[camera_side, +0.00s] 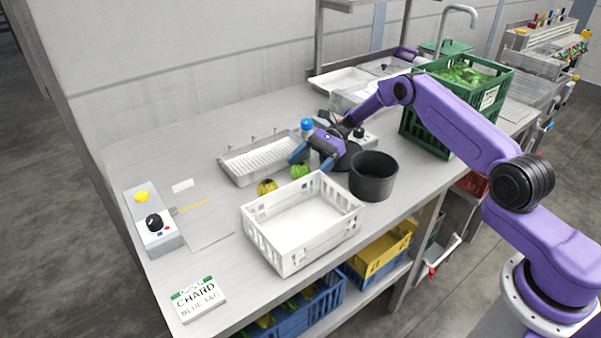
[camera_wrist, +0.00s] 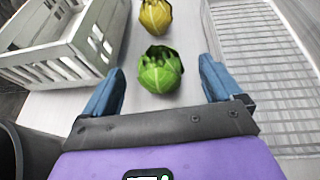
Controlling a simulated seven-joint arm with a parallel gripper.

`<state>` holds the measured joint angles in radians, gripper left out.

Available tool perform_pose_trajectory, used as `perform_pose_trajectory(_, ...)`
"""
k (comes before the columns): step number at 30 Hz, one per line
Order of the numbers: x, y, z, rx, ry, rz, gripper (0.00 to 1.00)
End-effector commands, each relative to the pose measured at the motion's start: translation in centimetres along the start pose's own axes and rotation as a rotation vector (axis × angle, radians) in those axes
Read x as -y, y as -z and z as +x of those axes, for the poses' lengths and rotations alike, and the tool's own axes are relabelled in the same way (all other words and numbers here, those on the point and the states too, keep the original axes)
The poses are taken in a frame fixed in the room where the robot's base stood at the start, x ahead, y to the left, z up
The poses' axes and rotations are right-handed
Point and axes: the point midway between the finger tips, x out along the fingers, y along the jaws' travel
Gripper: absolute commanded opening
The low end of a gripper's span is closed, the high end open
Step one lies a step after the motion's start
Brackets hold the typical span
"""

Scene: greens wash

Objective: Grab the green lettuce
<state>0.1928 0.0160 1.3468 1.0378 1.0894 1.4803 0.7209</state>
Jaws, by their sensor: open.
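The green lettuce (camera_side: 300,171) is a small round head on the counter, between the white crate and the grey rack tray. In the wrist view the green lettuce (camera_wrist: 160,70) lies ahead of my gripper, roughly centred between the two blue fingers. A yellow head (camera_side: 267,187) lies to its left in the side view; it also shows beyond the green one in the wrist view (camera_wrist: 155,16). My gripper (camera_side: 298,153) is open and empty, a little above and to the right of the green lettuce. It does not appear to touch it.
The white crate (camera_side: 262,240) stands empty in front. The ribbed tray (camera_side: 238,175) lies behind, and a black bin (camera_side: 373,178) stands to the right. A green crate (camera_side: 427,132) of leaves is further right. A control box (camera_side: 158,236) and chard sign (camera_side: 198,300) are at left.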

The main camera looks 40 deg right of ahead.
Motion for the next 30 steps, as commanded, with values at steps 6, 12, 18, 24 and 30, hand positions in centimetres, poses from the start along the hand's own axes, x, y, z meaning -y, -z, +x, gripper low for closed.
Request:
perform_pose_trajectory(6,0.0,-0.3,2.5,0.0,-0.003,-0.003,0.93)
perform_pose_trajectory(12,0.0,-0.3,2.8,-0.001,-0.002,-0.003,0.93)
perform_pose_trajectory(18,0.0,-0.3,2.8,0.0,-0.003,-0.003,0.5)
perform_pose_trajectory(24,0.0,-0.3,2.7,0.0,-0.002,-0.003,0.34)
perform_pose_trajectory(30,0.1,-0.7,2.5,0.0,-0.002,-0.004,0.34)
